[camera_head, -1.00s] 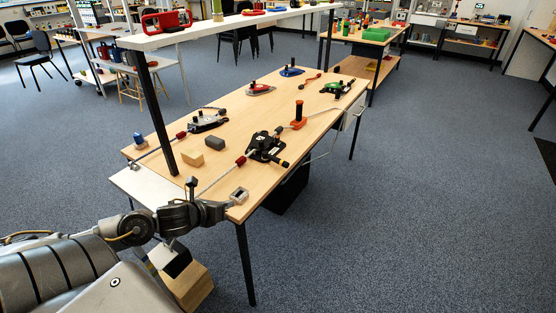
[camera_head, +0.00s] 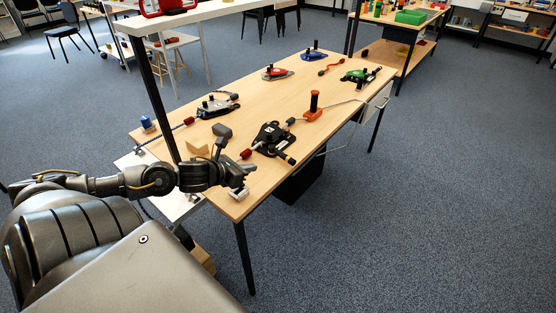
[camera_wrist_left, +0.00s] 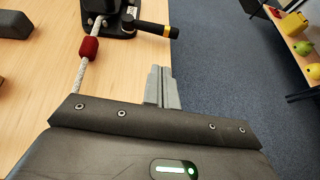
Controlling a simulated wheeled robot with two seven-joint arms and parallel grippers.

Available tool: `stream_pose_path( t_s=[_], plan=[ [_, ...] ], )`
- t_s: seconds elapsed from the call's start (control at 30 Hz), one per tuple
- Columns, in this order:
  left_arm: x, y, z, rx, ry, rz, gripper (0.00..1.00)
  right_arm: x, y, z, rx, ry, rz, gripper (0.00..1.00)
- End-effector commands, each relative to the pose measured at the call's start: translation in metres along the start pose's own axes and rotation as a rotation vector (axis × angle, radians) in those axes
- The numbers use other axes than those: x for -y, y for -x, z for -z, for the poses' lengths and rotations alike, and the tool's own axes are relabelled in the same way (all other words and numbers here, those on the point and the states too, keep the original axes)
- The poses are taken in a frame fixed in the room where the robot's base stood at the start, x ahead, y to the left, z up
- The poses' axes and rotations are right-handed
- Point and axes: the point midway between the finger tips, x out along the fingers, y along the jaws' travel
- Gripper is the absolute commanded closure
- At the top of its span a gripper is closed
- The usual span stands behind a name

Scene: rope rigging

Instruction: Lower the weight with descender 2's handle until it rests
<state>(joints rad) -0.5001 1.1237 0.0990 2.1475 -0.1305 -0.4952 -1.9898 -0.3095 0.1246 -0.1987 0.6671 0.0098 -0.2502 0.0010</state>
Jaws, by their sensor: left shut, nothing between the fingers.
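A black descender (camera_head: 270,136) sits on the near part of the wooden table, with a white rope and a red sleeve (camera_head: 246,154) at its left. Its black handle with a yellow band (camera_head: 286,157) points toward the table's right edge; the handle also shows at the top of the left wrist view (camera_wrist_left: 155,28). I cannot read a number on it. A grey descender (camera_head: 215,107) lies farther left. My left gripper (camera_head: 244,168) is shut and empty near the table's near corner, short of the handle and apart from it. My right gripper is out of view. I cannot make out the weight.
A wooden block (camera_head: 198,147) lies on the table, and a black shelf post (camera_head: 157,100) stands close to my left arm. An orange upright handle (camera_head: 313,106) and a green device (camera_head: 356,76) are farther back. Open floor lies right of the table.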

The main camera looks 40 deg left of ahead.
Motion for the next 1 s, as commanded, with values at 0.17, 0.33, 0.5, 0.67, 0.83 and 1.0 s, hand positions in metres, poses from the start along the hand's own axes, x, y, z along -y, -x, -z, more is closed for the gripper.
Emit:
stream_pose_path(
  t_s=[0.17, 0.33, 0.5, 0.67, 0.83, 1.0],
  plan=[
    [-0.001, -0.006, -0.001, 0.003, 0.003, -0.002, 1.00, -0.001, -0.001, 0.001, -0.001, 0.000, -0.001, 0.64],
    [-0.001, -0.024, -0.001, 0.005, 0.005, -0.003, 1.00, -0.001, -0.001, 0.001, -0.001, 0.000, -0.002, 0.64],
    [-0.002, -0.049, -0.001, 0.005, 0.007, -0.005, 1.00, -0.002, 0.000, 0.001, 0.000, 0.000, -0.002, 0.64],
    [-0.002, -0.078, -0.001, 0.004, 0.008, -0.005, 1.00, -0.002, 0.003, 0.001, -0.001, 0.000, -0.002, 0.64],
    [-0.002, -0.108, -0.005, 0.004, 0.008, -0.004, 1.00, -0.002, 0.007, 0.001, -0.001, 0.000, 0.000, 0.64],
    [-0.002, -0.127, -0.009, 0.001, 0.006, -0.005, 1.00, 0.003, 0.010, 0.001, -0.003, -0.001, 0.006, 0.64]
  ],
)
